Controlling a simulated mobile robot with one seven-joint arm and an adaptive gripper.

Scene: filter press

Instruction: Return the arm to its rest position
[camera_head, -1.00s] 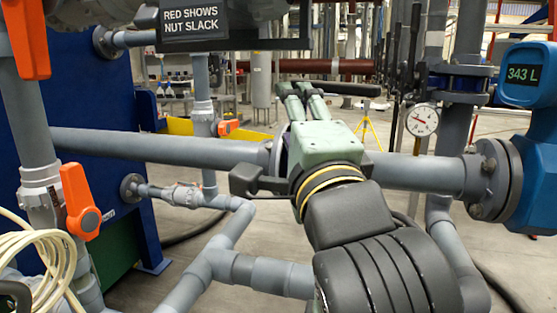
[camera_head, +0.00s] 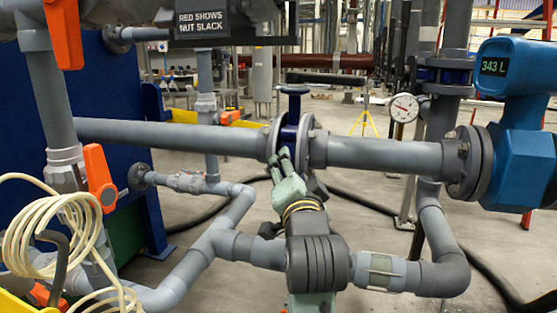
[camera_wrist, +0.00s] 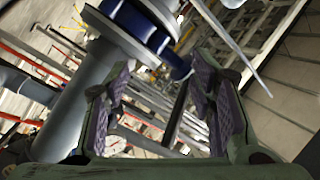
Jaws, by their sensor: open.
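My gripper (camera_head: 279,160) is low in the middle of the head view, green, with its fingers pointing up and away beside the flanged joint of the grey pipe. In the wrist view its two padded fingers (camera_wrist: 165,105) stand apart with nothing between them. The blue valve (camera_head: 293,110) with its round handwheel sits between two grey flanges just above and behind the fingers. It also shows in the wrist view (camera_wrist: 135,25), beyond the left finger. Whether a finger touches the flange cannot be told.
Grey pipes (camera_head: 385,154) run across in front of me and below. A blue flow meter (camera_head: 515,130) reading 343 L is at the right. A dial gauge (camera_head: 404,107) stands near it. Orange-handled valves (camera_head: 99,172) and a coiled cream hose (camera_head: 55,235) are at the left.

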